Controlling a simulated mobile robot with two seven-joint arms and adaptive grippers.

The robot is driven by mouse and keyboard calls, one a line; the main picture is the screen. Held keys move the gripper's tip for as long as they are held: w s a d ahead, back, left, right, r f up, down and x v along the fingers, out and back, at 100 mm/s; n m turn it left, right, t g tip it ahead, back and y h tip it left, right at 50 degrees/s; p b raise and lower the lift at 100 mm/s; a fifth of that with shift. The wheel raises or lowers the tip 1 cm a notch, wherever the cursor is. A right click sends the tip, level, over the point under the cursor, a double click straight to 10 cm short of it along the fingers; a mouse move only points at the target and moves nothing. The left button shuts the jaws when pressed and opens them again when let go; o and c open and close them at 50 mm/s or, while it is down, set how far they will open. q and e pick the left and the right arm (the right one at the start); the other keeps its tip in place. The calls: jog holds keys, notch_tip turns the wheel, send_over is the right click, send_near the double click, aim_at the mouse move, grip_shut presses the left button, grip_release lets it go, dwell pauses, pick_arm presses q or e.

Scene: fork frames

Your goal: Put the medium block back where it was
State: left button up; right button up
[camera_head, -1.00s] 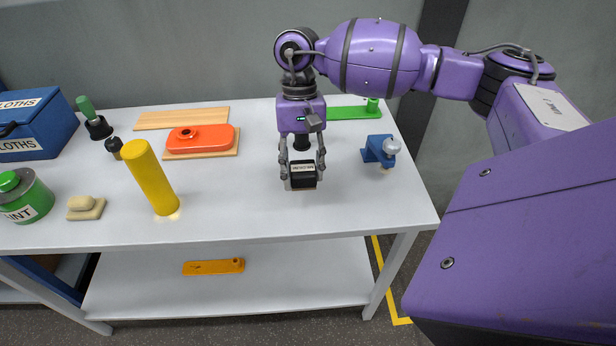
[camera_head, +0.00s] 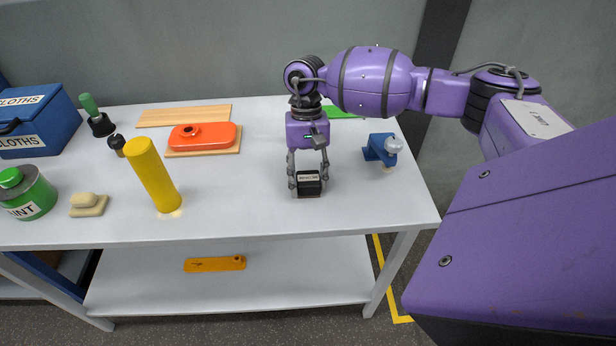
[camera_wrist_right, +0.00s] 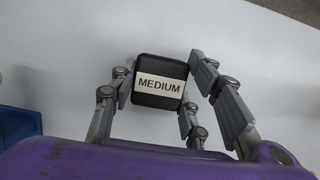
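The medium block (camera_head: 309,186) is a small black block with a white label. In the right wrist view the label on the block (camera_wrist_right: 160,88) reads MEDIUM. My right gripper (camera_head: 308,185) points down, with its fingers on both sides of the block and shut on it. The fingers also flank the block in the right wrist view. The block is low over the right half of the grey table (camera_head: 250,205). I cannot tell whether its underside touches the tabletop. My left gripper is not in view.
A blue clamp-like fixture (camera_head: 382,150) stands right of the block. A green board (camera_head: 343,112) lies behind. An orange piece on a wooden board (camera_head: 203,137) and a yellow cylinder (camera_head: 152,175) stand left. The tabletop between cylinder and gripper is clear.

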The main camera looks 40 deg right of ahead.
jog(key=o, duration=0.5)
jog(key=shift+c, duration=0.2)
